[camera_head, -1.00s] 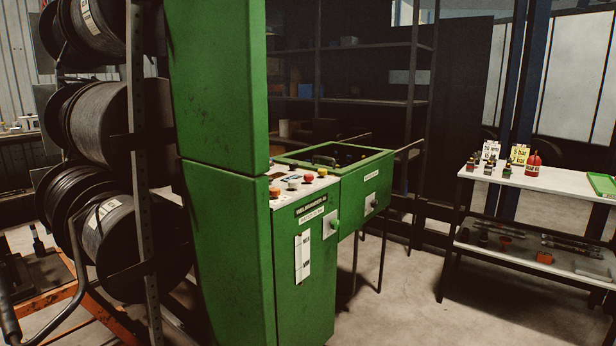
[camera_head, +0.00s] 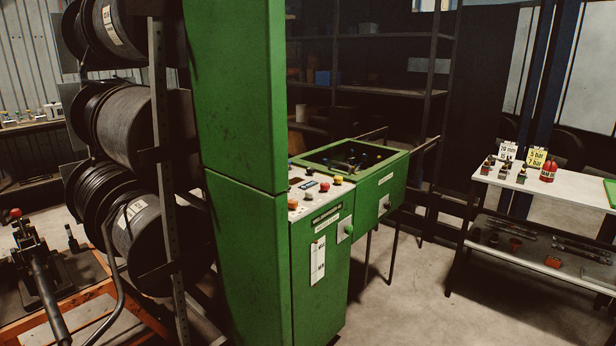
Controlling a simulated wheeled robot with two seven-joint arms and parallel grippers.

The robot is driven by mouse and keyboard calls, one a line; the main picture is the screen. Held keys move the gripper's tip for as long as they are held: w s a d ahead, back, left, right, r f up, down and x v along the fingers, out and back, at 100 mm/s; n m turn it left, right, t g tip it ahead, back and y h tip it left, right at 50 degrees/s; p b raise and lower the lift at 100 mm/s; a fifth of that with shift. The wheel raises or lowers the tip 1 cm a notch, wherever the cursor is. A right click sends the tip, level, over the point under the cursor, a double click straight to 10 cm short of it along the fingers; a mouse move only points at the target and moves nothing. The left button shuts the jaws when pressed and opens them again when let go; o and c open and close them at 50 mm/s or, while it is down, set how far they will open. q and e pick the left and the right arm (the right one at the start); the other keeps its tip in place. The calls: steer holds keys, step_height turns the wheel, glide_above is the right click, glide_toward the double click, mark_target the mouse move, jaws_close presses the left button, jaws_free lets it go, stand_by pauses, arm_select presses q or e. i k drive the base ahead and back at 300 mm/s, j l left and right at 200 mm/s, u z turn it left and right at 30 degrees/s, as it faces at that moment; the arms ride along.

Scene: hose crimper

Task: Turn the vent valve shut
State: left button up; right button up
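I cannot tell for sure which part is the vent valve. A green knob (camera_head: 349,229) sits on a light plate on the front of the green crimper cabinet (camera_head: 320,285). A second light plate (camera_head: 384,205) is further right on the machine; its detail is too small to read. At the lower left, a dark device (camera_head: 38,265) with a long lever and a red ball knob (camera_head: 15,213) stands on an orange frame; its small parts are unclear. Neither of my grippers is in view.
Hose reels (camera_head: 132,128) stand on a rack left of the tall green column (camera_head: 240,180). Coloured buttons (camera_head: 323,187) are on the cabinet's top panel. The floor between is clear.

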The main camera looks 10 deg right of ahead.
mark_target(325, 186)
steer(key=i+l+u, duration=0.2)
steer(key=u, duration=0.25)
steer(key=i+l+u, duration=0.1)
steer(key=l+u, duration=0.35)
steer(key=i+l+u, duration=0.15)
steer(key=l, duration=0.5)
steer(key=i+l+u, duration=0.1)
steer(key=l, duration=0.55)
steer(key=i+l+u, duration=0.15)
steer(key=l, duration=0.5)
steer(key=l+u, duration=0.1)
steer(key=l, duration=0.55)
